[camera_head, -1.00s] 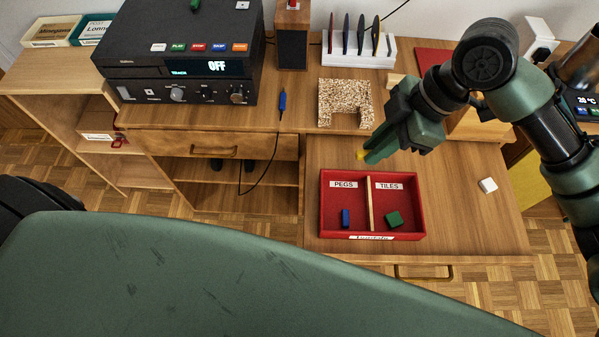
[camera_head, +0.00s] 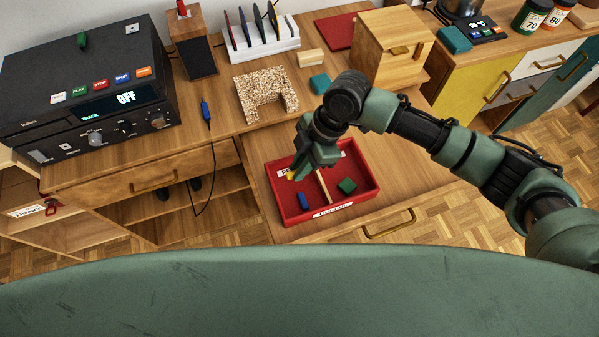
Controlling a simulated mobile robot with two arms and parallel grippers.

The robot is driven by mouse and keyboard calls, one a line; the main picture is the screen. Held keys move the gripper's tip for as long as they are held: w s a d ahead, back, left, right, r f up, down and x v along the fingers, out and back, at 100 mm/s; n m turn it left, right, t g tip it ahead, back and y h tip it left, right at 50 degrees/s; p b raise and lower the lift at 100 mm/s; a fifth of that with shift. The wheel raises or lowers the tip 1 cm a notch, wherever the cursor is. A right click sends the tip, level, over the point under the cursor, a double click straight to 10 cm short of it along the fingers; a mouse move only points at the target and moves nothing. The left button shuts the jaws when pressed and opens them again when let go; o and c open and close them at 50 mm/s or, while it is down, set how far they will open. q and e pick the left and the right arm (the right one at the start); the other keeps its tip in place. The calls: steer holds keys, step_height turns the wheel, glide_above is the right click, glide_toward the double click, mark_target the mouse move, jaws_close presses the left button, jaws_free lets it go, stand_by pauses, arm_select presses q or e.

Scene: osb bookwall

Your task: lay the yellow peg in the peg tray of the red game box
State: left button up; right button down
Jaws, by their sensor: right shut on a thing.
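The red game box (camera_head: 284,215) lies on the pulled-out surface in the middle of the view. A wooden divider (camera_head: 323,186) splits it into a left tray, whose label is mostly covered by my gripper, and a right tray. A blue peg (camera_head: 305,201) lies in the left tray and a green tile (camera_head: 347,186) in the right one. My right gripper (camera_head: 294,174) is shut on the yellow peg (camera_head: 290,176), over the back part of the left tray. Only a small end of the peg shows. I cannot tell its height above the tray floor. My left gripper is not in view.
A chipboard block (camera_head: 265,97) with a notch stands behind the box. A black device (camera_head: 80,95) is at the left, and a wooden cabinet (camera_head: 392,45) stands at the back right. The surface right of the box (camera_head: 405,165) is clear.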

steer(key=shift+f, duration=2.1)
steer(key=shift+f, duration=0.15)
steer(key=c, duration=1.7)
jaws_free()
steer(key=v, duration=1.2)
steer(key=shift+b, duration=0.35)
